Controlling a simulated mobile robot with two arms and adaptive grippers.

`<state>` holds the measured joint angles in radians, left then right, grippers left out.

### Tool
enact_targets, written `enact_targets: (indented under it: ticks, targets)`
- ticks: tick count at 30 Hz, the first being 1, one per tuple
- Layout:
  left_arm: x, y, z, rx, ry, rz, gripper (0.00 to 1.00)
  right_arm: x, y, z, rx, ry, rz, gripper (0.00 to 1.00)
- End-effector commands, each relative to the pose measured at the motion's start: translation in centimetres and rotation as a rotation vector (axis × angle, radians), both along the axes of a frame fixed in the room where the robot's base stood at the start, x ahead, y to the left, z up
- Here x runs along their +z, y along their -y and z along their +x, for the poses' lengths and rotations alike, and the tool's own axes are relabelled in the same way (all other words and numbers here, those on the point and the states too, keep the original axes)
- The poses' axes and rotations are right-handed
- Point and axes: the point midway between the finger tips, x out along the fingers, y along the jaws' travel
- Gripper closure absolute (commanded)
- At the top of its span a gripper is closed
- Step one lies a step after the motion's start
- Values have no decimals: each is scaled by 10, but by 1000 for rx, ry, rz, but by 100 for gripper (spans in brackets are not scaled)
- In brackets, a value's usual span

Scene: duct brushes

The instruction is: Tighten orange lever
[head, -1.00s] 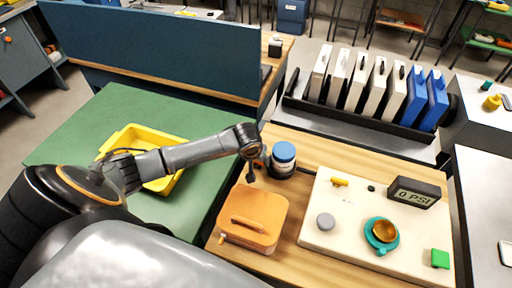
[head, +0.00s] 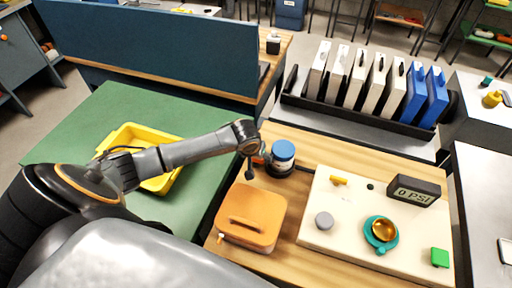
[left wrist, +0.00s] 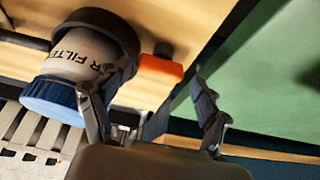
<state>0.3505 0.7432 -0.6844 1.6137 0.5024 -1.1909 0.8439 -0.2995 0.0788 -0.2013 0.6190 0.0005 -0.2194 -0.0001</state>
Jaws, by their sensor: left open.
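The orange lever (left wrist: 158,72) shows in the left wrist view as a short orange block beside the dark collar of a filter canister (left wrist: 88,52) with a blue cap. In the head view only a small bit of orange (head: 259,160) shows between my gripper and the canister (head: 282,158). My left gripper (head: 250,168) is just left of the canister. In the left wrist view my left gripper (left wrist: 142,90) has its fingers spread, with the lever beyond the gap between them and nothing held. Whether a finger touches the canister is unclear. My right gripper is not in view.
An orange box with a handle (head: 240,238) stands in front of the canister. A yellow tray (head: 128,132) lies on the green table at left, under my arm.

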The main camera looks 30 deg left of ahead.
Motion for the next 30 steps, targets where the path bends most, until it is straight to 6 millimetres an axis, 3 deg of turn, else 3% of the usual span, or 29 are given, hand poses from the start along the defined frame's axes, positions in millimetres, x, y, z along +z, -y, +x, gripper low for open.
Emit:
enact_targets:
  ticks: [9, 15, 30]
  targets:
    - [45, 5, -17, -2, 5, 0, 25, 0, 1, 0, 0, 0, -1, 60]
    - [65, 6, -24, 1, 4, 0, 25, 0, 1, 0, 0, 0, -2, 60]
    - [70, 7, -27, 1, 3, 0, 25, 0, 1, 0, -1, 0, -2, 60]
